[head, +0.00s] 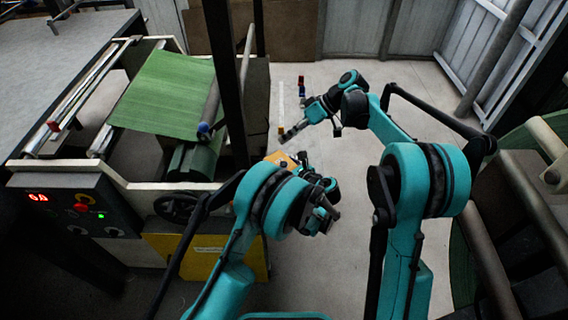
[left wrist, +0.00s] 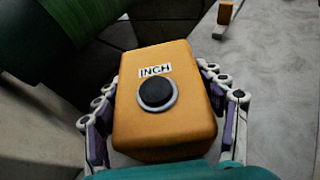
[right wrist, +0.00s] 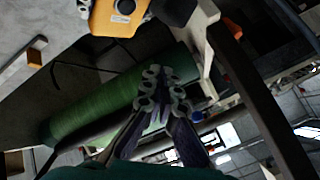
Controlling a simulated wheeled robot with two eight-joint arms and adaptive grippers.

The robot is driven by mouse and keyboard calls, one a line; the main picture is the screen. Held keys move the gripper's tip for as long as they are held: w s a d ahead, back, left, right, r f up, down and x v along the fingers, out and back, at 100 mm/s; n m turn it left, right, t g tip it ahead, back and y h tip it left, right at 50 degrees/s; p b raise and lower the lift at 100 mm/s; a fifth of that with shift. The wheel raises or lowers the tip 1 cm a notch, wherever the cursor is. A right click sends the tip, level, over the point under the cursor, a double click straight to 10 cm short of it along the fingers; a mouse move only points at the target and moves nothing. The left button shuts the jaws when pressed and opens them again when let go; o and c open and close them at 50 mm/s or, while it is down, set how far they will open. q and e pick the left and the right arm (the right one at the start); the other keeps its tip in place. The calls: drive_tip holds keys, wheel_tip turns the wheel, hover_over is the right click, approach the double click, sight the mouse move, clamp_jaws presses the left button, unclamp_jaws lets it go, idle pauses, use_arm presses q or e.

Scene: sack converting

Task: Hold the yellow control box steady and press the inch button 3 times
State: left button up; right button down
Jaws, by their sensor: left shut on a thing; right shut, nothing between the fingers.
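The yellow control box (left wrist: 165,125) sits between the fingers of my left gripper (left wrist: 166,105), which is shut on its two sides. Its face carries a white INCH label (left wrist: 155,71) and a round black button (left wrist: 156,93) with a grey ring. In the head view the box (head: 280,158) is partly hidden behind my left arm. My right gripper (head: 291,132) is shut and empty, just above and beyond the box, apart from it.
A machine with a green web (head: 170,95) and rollers stands at the left. Its control panel (head: 75,207) has a red display and several buttons. A dark post (head: 228,85) rises near the box. A large green roll (head: 530,150) is at the right. Pale floor (head: 335,255) lies between.

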sight(287, 163)
drive_tip(key=shift+f, duration=4.25)
drive_tip(key=shift+f, duration=0.2)
drive_tip(key=shift+w+f, duration=0.1)
drive_tip(key=shift+f, duration=0.15)
drive_tip(key=shift+f, duration=0.45)
drive_tip(key=shift+r, duration=3.4)
drive_tip(key=shift+r, duration=0.1)
